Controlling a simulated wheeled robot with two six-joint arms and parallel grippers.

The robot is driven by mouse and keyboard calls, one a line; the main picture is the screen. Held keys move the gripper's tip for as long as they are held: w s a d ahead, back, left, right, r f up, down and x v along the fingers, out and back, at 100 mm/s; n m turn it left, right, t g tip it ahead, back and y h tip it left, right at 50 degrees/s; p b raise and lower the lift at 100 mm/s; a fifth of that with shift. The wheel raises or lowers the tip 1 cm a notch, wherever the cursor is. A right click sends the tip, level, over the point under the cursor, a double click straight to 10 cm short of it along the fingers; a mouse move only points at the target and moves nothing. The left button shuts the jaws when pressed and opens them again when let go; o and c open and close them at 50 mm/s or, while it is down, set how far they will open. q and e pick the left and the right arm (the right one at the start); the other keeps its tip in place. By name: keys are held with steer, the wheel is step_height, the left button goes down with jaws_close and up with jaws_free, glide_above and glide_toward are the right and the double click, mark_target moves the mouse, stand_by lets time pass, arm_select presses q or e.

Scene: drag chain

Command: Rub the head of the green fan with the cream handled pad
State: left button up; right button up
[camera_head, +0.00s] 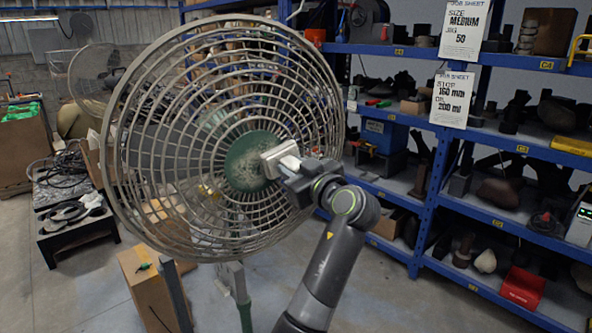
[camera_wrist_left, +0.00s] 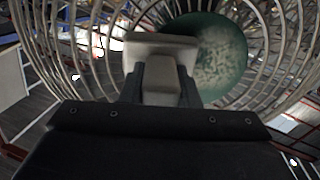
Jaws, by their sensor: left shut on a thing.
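The green fan's head is a large round wire cage (camera_head: 160,62) with a green hub disc (camera_head: 243,162), pale and worn in its middle. The hub also shows in the left wrist view (camera_wrist_left: 224,58), just right of the pad. The cream handled pad (camera_head: 277,156) is at the hub's right edge in the head view. It also shows in the left wrist view (camera_wrist_left: 150,47). My left gripper (camera_head: 293,172) is shut on the pad's handle (camera_wrist_left: 160,76). The pad is close to the cage front; I cannot tell whether it touches. My right gripper is out of view.
Blue shelving (camera_head: 430,195) with dark parts and job sheets stands behind on the right. A cardboard box (camera_head: 148,290) sits below the fan beside its green stand (camera_head: 243,300). A low black table (camera_head: 72,235) with coils is at left. Open floor lies at lower right.

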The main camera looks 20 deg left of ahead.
mark_target(271, 165)
arm_select(q)
steer(key=shift+s+a, duration=0.5)
steer(key=shift+s, duration=0.25)
steer(key=shift+s+a, duration=0.5)
steer(key=shift+s, duration=0.2)
steer(key=shift+s+a+p, duration=0.95)
steer(key=shift+s+a, duration=1.2)
steer(key=shift+s, duration=1.2)
steer(key=shift+w+d+r+b, duration=0.4)
steer(key=shift+w+d, duration=0.7)
steer(key=shift+w, duration=0.6)
steer(key=shift+w+d+r+b, duration=0.25)
steer(key=shift+w+d+b, duration=0.3)
steer(key=shift+w+d, duration=0.85)
steer(key=shift+w+d+r+b, duration=0.4)
steer(key=shift+w+d, duration=0.35)
steer(key=shift+w, duration=1.25)
steer(key=shift+d, duration=0.1)
